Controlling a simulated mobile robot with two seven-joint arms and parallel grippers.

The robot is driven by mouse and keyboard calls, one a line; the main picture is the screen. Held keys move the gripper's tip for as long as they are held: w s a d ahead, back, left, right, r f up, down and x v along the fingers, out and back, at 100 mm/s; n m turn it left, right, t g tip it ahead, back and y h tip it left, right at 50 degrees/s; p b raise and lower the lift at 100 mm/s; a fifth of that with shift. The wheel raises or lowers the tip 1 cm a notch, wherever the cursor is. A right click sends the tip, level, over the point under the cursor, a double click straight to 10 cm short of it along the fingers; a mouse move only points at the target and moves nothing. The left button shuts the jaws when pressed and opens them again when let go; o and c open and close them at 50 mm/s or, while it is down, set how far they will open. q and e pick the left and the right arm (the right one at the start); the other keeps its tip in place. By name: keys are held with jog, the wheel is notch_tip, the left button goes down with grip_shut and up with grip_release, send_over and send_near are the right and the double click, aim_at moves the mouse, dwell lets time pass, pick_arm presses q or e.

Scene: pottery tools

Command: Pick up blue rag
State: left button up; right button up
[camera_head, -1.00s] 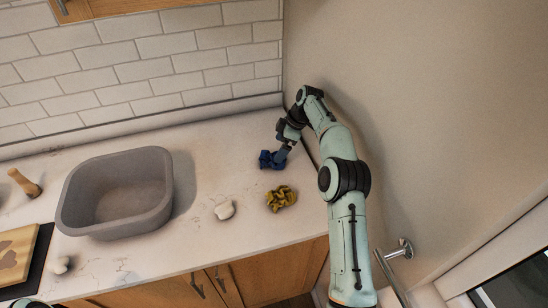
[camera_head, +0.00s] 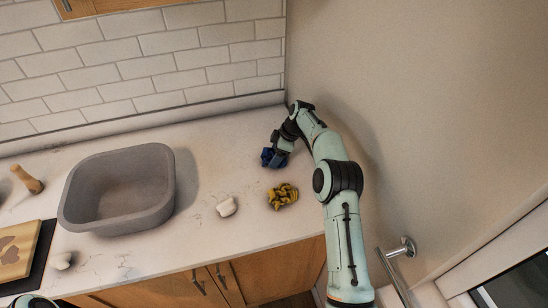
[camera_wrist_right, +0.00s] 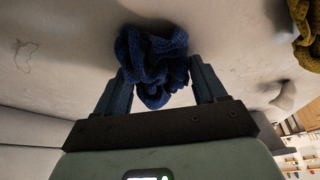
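The blue rag (camera_head: 268,157) lies crumpled on the countertop near the back right corner. My right gripper (camera_head: 281,151) is right at it, reaching down from the right. In the right wrist view, the blue rag (camera_wrist_right: 153,62) sits between the two spread fingers of my right gripper (camera_wrist_right: 162,84). The fingers stand apart on either side of it, close to its edges; I cannot tell whether they touch it. My left gripper is not in view; only a bit of my left arm shows at the bottom left of the head view.
A yellow rag (camera_head: 282,196) lies just in front of the blue one. A white lump (camera_head: 227,207) and a grey basin (camera_head: 118,190) are to the left. A wooden tool (camera_head: 27,180) and a board (camera_head: 18,252) are at far left. The wall is close on the right.

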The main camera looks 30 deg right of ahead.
aim_at(270, 154)
jog(key=shift+r, duration=0.1)
notch_tip(270, 154, up, 10)
jog(key=shift+f, duration=0.1)
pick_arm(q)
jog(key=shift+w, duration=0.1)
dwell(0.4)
pick_arm(e)
jog(key=shift+f+b, duration=0.35)
jog(key=shift+f, duration=2.15)
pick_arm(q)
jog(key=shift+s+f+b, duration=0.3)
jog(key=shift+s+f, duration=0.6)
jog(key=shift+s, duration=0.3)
pick_arm(e)
jog(key=shift+f, duration=2.5)
jog(key=o, duration=0.4)
jog(key=shift+c, duration=0.2)
